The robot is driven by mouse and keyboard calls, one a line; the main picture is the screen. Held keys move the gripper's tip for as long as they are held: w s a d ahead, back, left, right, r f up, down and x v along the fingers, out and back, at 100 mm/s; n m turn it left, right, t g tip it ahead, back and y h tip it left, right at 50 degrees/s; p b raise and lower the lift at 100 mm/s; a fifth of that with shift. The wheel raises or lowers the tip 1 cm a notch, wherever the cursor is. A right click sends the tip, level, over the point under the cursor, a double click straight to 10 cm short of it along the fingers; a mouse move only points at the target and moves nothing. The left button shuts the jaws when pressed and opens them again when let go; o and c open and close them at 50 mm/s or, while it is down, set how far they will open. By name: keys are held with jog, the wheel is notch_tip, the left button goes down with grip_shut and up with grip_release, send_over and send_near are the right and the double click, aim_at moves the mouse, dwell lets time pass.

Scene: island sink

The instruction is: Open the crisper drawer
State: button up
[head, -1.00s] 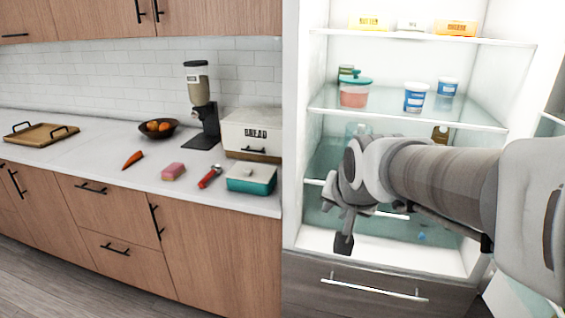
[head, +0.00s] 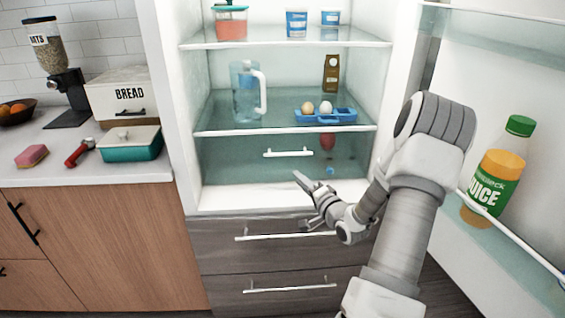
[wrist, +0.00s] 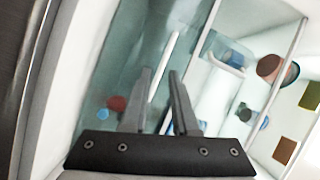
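The crisper drawer (head: 235,165) is the clear bluish box at the bottom of the fridge, under the lowest glass shelf. It looks shut. Its white bar handle (head: 288,152) is on its front, and the handle also shows in the wrist view (wrist: 165,65). A reddish item and a small blue item show through the drawer front. My gripper (head: 306,183) is in front of the drawer, below and a little right of the handle, apart from it. In the wrist view my gripper (wrist: 160,72) has its two fingers apart, with nothing between them, and the handle lies beyond the tips.
The open fridge door (head: 500,265) with a juice bottle (head: 500,165) stands at the right, close to my arm. Shelves above hold a pitcher (head: 246,95), an egg tray (head: 327,116) and tubs. Dark drawers with bar handles (head: 290,236) are below. A counter is at the left.

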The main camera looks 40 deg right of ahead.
aim_at(288, 154)
jog(key=s+d+f+m+t+b, duration=0.1)
jog(key=s+d+f+m+t, duration=0.1)
jog(key=s+m+t, duration=0.15)
jog(key=shift+n+g+h, duration=0.3)
jog(key=shift+n+g, duration=0.05)
jog(key=shift+g, duration=0.1)
jog(key=b+x, duration=0.2)
jog(key=x, duration=1.5)
jog(key=shift+d, duration=0.15)
grip_shut()
